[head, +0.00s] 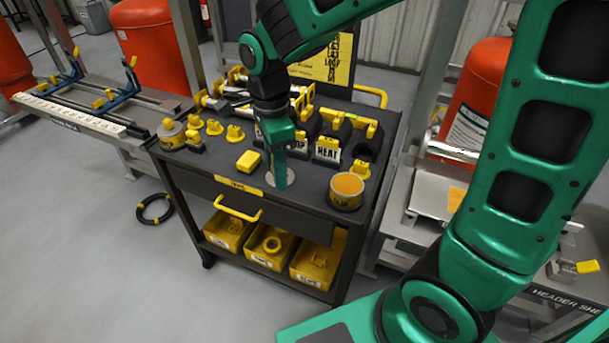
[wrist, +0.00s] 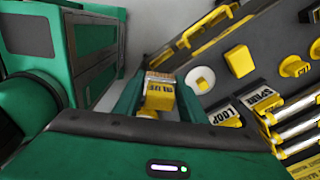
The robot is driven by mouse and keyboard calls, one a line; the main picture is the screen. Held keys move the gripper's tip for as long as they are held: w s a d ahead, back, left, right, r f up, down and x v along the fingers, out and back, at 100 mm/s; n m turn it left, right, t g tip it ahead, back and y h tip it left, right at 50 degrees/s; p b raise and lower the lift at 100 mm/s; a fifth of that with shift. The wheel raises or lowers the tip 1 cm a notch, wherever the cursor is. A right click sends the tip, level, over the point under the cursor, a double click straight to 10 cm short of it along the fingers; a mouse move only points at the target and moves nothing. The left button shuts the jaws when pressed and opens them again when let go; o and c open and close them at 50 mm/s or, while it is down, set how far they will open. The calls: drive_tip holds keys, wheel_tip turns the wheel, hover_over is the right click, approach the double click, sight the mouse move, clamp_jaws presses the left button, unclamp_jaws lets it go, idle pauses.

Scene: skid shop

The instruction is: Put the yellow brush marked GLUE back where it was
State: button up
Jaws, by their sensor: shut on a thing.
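My gripper (head: 279,182) points down over the cart top in the head view. In the wrist view my gripper (wrist: 157,88) is shut on the yellow brush (wrist: 157,99), which has tan bristles and a dark marking too small to read surely. The brush is hidden behind my fingers in the head view. A pale round disc (head: 291,172) lies on the cart top close by the fingertips. It also shows in the wrist view (wrist: 201,80), beside the brush and apart from it in the picture. I cannot tell the brush's height above the top.
The dark cart (head: 215,175) carries a yellow block (head: 248,161), an open round tin (head: 346,190) at its front right, and several yellow knobs at left. Black holders, one marked HEAT (head: 327,150), stand behind my gripper. A yellow handle (head: 240,212) sticks out in front.

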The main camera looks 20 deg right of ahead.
hover_over(310, 187)
wheel_tip(310, 187, down, 7)
drive_tip(key=shift+r, duration=0.2)
drive_tip(key=shift+f, duration=2.1)
drive_tip(key=o, duration=1.4)
drive_tip(key=shift+f, duration=0.1)
wheel_tip(310, 187, up, 12)
drive_tip(key=shift+r, duration=0.15)
